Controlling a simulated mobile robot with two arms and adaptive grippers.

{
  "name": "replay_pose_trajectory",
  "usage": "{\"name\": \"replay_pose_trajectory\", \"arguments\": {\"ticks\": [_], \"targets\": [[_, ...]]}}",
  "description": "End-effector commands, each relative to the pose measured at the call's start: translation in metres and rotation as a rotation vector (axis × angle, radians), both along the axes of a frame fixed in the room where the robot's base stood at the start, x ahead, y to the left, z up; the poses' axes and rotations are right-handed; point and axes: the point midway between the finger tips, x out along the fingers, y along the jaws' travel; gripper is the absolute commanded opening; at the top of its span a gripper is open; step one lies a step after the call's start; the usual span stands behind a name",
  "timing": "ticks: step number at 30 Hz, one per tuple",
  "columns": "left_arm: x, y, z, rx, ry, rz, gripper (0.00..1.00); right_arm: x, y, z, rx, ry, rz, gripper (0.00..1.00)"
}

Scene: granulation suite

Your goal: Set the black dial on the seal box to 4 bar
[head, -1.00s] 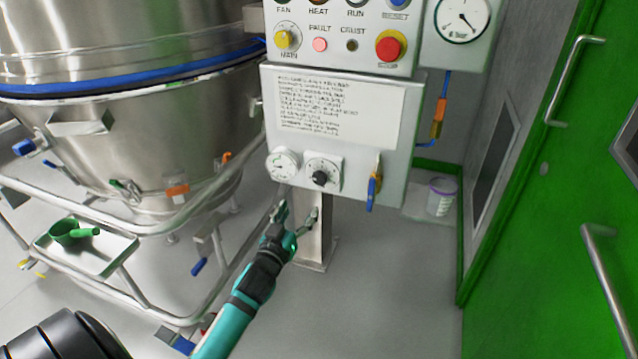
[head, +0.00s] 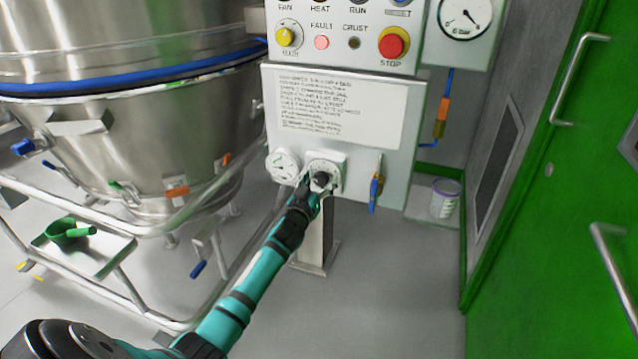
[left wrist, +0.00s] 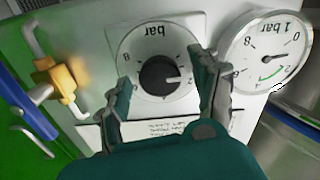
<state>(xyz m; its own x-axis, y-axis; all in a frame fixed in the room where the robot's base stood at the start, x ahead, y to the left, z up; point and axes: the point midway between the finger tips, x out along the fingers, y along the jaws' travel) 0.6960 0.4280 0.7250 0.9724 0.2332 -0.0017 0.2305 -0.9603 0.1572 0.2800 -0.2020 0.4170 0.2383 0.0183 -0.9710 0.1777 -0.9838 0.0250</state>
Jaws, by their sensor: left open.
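The black dial (head: 321,179) sits on a white square plate low on the front of the grey seal box (head: 393,176). In the left wrist view, seen upside down, the round black knob (left wrist: 159,77) has a white mark pointing to the right of the picture, near a figure that looks like 2. My left gripper (head: 314,187) is at the dial. Its open fingers (left wrist: 165,80) stand on either side of the knob, with gaps visible; it holds nothing. Part of the scale is hidden by the fingers. My right gripper is not in view.
A round white gauge (head: 283,165) is close beside the dial; its needle shows in the left wrist view (left wrist: 272,56). A blue-handled valve (head: 375,190) hangs to the right. Metal rails (head: 150,228) and a steel vessel (head: 150,150) stand left. Floor below right is clear.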

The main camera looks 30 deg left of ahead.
Motion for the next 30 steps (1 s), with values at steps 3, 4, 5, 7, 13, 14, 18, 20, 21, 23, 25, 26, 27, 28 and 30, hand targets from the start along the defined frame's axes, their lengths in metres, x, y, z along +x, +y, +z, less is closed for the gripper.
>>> {"name": "replay_pose_trajectory", "arguments": {"ticks": [3, 4, 5, 7, 13, 14, 18, 20, 21, 23, 25, 26, 27, 28, 30], "targets": [[-0.0001, -0.0001, 0.0004, 0.0, -0.001, 0.0, 0.64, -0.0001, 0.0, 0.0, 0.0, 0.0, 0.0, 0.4], [-0.0002, -0.0001, 0.0004, 0.0, -0.001, 0.0, 0.6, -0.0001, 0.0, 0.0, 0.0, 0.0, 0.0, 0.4], [-0.0002, -0.0001, 0.0004, 0.0, -0.001, 0.0, 0.56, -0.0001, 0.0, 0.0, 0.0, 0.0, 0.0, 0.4], [-0.0003, -0.0001, 0.0003, 0.0, -0.001, 0.0, 0.47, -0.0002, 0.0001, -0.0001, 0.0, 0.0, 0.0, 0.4], [-0.0004, -0.0002, 0.0003, 0.0, -0.001, 0.0, 0.2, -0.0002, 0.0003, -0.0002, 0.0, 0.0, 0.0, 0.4], [-0.0004, -0.0002, 0.0003, 0.0, -0.001, 0.0, 0.16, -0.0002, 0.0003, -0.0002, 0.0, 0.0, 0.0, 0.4], [-0.0003, -0.0003, 0.0003, 0.001, -0.001, -0.001, 0.09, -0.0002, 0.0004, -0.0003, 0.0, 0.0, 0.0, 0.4], [-0.0003, -0.0003, 0.0004, 0.005, 0.0, -0.001, 0.09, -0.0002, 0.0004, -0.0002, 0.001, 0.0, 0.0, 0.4], [-0.0003, -0.0003, 0.0004, 0.01, 0.001, -0.001, 0.09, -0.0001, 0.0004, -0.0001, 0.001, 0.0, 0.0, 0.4], [-0.0003, -0.0003, 0.0005, 0.022, 0.004, 0.0, 0.09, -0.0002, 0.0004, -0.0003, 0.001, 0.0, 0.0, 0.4], [-0.0003, -0.0003, 0.0007, 0.042, 0.009, 0.0, 0.09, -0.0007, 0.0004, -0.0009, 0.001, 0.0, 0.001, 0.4], [-0.0003, -0.0003, 0.0008, 0.054, 0.012, 0.0, 0.09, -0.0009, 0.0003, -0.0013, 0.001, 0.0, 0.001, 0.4], [-0.0003, -0.0002, 0.0009, 0.071, 0.016, 0.0, 0.09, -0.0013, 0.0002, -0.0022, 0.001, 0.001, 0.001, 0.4], [-0.0002, -0.0003, 0.0011, 0.087, 0.02, 0.0, 0.09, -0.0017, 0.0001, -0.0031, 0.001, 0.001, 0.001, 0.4], [-0.0002, -0.0002, 0.0014, 0.13, 0.029, 0.0, 0.09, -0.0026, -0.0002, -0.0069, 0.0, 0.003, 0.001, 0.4]]}}
